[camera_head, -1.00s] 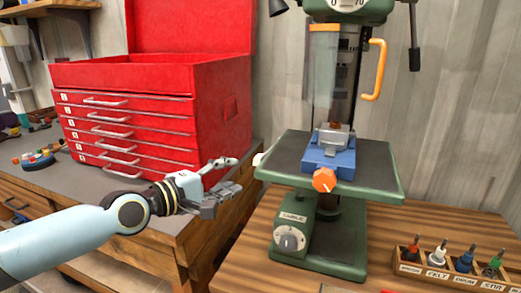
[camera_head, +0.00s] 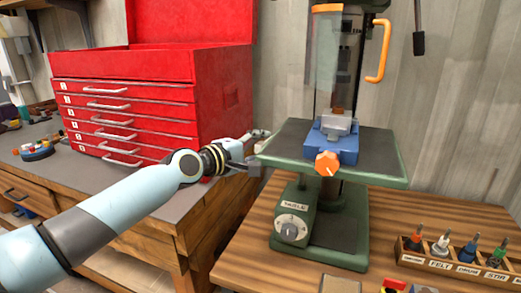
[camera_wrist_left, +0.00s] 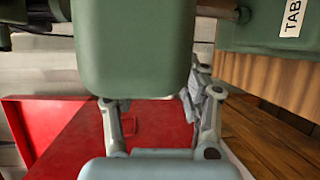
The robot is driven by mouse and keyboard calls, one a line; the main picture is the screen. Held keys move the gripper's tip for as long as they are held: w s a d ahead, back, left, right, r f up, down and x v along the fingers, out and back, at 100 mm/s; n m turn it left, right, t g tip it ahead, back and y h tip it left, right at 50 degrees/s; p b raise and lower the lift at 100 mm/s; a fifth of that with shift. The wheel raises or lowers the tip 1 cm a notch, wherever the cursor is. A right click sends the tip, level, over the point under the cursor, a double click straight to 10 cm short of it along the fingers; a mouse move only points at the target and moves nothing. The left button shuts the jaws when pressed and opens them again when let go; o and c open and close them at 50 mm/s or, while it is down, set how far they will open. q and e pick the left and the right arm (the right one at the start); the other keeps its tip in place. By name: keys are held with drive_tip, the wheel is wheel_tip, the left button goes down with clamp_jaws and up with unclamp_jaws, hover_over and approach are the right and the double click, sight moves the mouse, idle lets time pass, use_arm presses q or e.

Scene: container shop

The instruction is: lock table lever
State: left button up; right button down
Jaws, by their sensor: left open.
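The green drill press table (camera_head: 380,168) stands on its column, with its left edge towards my left gripper (camera_head: 258,152). A small pale knob showed at this edge earlier; now the gripper covers that spot, and I cannot make out a lever. My left gripper is open at the table's left edge. In the left wrist view, the fingers (camera_wrist_left: 155,98) are spread under the rounded green table edge (camera_wrist_left: 132,50), which fills the top middle. I see nothing clearly held between them, and cannot tell whether they touch the table. My right gripper is not in view.
A blue vise (camera_head: 331,144) with an orange knob (camera_head: 327,163) sits on the table. A dial (camera_head: 291,229) is on the press base below. A red tool chest (camera_head: 150,95) stands close behind my left arm. A bit rack (camera_head: 455,265) is at right.

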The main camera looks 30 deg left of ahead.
use_arm(q)
clamp_jaws()
idle(0.3)
